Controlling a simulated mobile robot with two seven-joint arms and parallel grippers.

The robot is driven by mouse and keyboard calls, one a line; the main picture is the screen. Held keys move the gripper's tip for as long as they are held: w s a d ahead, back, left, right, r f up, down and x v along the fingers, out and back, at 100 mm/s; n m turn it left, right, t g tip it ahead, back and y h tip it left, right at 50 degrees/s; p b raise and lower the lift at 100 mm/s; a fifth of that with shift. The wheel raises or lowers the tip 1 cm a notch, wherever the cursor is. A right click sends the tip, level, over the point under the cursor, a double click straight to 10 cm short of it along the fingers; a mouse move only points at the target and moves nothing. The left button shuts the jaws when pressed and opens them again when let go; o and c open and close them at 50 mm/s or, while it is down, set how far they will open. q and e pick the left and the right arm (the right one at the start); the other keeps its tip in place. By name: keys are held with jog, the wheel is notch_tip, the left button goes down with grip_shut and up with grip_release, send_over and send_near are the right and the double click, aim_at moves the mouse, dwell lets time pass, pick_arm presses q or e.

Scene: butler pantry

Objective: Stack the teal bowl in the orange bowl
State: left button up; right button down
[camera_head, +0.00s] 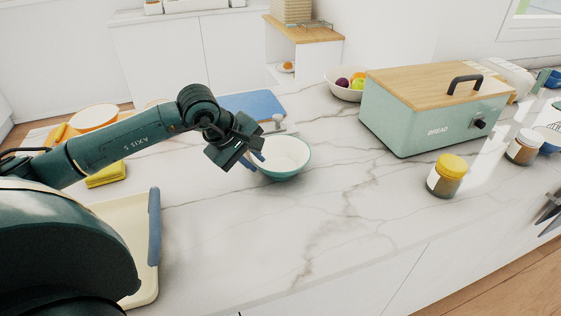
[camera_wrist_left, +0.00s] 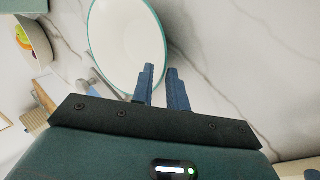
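The teal bowl (camera_head: 287,158), white inside, stands upright on the marble counter; it also shows in the left wrist view (camera_wrist_left: 122,40). The orange bowl (camera_head: 93,117), pale inside, stands at the back left behind my left arm. My left gripper (camera_head: 253,158) is at the teal bowl's left edge. In the left wrist view its two blue fingers (camera_wrist_left: 161,72) are close together with a narrow gap, one over the bowl's inside and one outside the rim. I cannot tell whether they press on the wall. My right gripper is in neither view.
A cream tray (camera_head: 128,230) with blue handle lies at the front left, a yellow sponge (camera_head: 106,175) behind it. A blue board (camera_head: 252,105) and fruit bowl (camera_head: 346,92) are at the back. The bread box (camera_head: 430,118) and yellow-lidded jar (camera_head: 446,177) stand right. The front middle is clear.

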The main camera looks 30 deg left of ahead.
aim_at(281, 161)
pick_arm(q)
jog(key=p+x, duration=0.1)
jog(key=x, duration=0.4)
jog(key=shift+f, duration=0.1)
jog(key=shift+c, duration=0.2)
grip_shut()
